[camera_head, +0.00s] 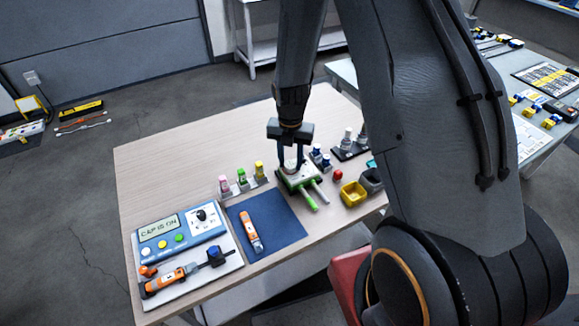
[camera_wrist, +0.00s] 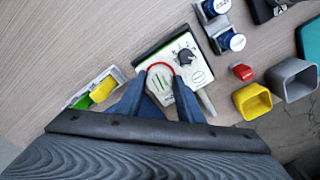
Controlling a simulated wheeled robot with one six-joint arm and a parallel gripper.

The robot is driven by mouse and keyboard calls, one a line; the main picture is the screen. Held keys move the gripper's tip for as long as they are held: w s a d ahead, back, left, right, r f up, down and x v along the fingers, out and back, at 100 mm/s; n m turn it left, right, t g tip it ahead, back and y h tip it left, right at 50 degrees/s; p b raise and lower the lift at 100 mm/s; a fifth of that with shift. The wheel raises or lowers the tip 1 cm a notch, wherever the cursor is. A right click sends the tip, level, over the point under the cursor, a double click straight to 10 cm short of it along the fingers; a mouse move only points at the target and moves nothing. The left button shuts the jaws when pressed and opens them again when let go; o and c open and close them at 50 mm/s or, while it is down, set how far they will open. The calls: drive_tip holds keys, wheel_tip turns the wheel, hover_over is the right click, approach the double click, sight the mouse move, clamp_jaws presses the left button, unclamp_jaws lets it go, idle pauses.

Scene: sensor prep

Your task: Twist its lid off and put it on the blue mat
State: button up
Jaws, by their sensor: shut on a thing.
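My gripper (camera_head: 291,162) points down over a green-and-white device (camera_head: 312,182) on the wooden table. In the wrist view, its blue fingers (camera_wrist: 158,100) are closed on the sides of a white round lid-like piece (camera_wrist: 158,78) with green marks and a red arc along its rim. This piece is at the device's white top (camera_wrist: 190,92); I cannot tell whether it is fixed there or loose. The blue mat (camera_head: 275,232) lies left of the device, with an orange-and-white sensor (camera_head: 251,230) on it. What lies under the lid-like piece is hidden.
A blue panel (camera_head: 178,242) reads "CAP IS ON"; an orange tool (camera_head: 172,279) lies before it. Small bottles (camera_head: 242,180) stand in a rack behind the mat. Blue-capped vials (camera_head: 321,158), a red piece (camera_head: 338,175) and a yellow bin (camera_head: 352,195) are right. The mat's right part is bare.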

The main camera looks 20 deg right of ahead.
sight(290, 164)
drive_tip(key=shift+r+p, duration=0.75)
drive_tip(key=shift+r, duration=0.45)
idle(0.8)
drive_tip(key=shift+r+p, duration=0.95)
drive_tip(key=shift+r, duration=0.45)
drive_tip(key=shift+f, duration=0.1)
